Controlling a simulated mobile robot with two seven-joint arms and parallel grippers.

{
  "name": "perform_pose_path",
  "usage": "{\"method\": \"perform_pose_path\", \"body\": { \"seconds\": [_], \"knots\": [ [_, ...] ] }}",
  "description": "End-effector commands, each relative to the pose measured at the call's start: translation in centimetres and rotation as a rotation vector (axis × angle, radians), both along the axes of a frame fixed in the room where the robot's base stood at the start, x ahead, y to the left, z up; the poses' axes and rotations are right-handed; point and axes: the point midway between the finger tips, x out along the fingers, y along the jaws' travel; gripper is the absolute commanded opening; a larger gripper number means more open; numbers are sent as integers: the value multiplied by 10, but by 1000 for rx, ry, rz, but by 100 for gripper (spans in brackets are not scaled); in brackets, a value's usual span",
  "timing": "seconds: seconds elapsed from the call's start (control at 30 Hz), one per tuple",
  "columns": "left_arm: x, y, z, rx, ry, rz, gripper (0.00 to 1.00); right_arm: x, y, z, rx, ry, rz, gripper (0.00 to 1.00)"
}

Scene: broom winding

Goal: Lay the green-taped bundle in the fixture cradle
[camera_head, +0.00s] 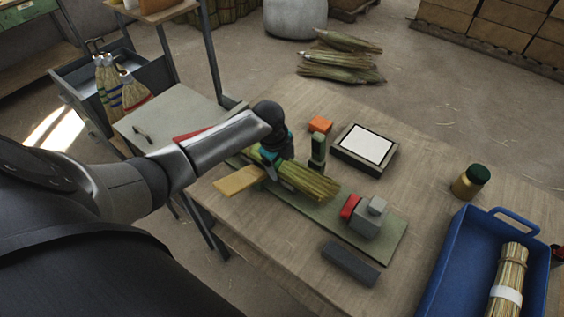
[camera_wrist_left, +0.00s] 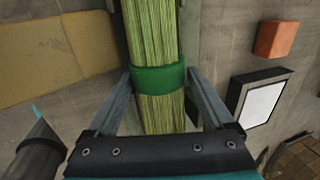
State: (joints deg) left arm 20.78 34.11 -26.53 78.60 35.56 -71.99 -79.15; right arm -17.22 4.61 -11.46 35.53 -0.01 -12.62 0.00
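The green-taped bundle (camera_head: 310,183) of yellow-green straw lies lengthwise over the fixture's green base plate (camera_head: 390,245). Its green tape band shows in the left wrist view (camera_wrist_left: 158,79). My left gripper (camera_head: 272,163) is at the bundle's far-left end. In the left wrist view its fingers (camera_wrist_left: 159,75) stand on both sides of the tape, tips against it. The fixture carries a green-topped post (camera_head: 318,150) beside the bundle and a grey block (camera_head: 368,220) with a red pad. The cradle under the bundle is hidden, and I cannot tell if the bundle touches it.
A yellow board (camera_head: 238,181) lies left of the bundle. An orange block (camera_head: 320,125) and a black-framed white panel (camera_head: 366,145) are behind. A dark bar (camera_head: 350,264) lies in front. A blue tray (camera_head: 437,290) with a white-banded bundle (camera_head: 508,280) and a jar (camera_head: 469,184) are right.

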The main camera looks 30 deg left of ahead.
Motion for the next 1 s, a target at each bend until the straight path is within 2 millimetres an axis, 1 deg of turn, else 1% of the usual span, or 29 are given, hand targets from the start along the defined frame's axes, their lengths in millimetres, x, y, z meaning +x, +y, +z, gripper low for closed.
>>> {"method": "perform_pose_path", "body": {
  "seconds": [0.03,0.1,0.33,0.47,0.57,0.67,1.0],
  "knots": [
    [0,0,0,0,0,0,93,0,0,0,1,0,0,0],
    [0,0,0,0,0,0,100,0,1,0,1,0,0,0],
    [0,0,0,0,1,0,100,0,1,0,1,0,0,0],
    [-1,1,6,1,-1,0,100,0,1,2,1,0,0,0],
    [-4,1,18,1,-2,-1,100,0,1,6,1,-1,-1,0],
    [-8,1,35,1,-2,-2,100,0,1,11,1,-1,-1,0],
    [-25,2,102,3,-2,-1,100,0,1,26,1,-1,-1,0]
  ]
}}
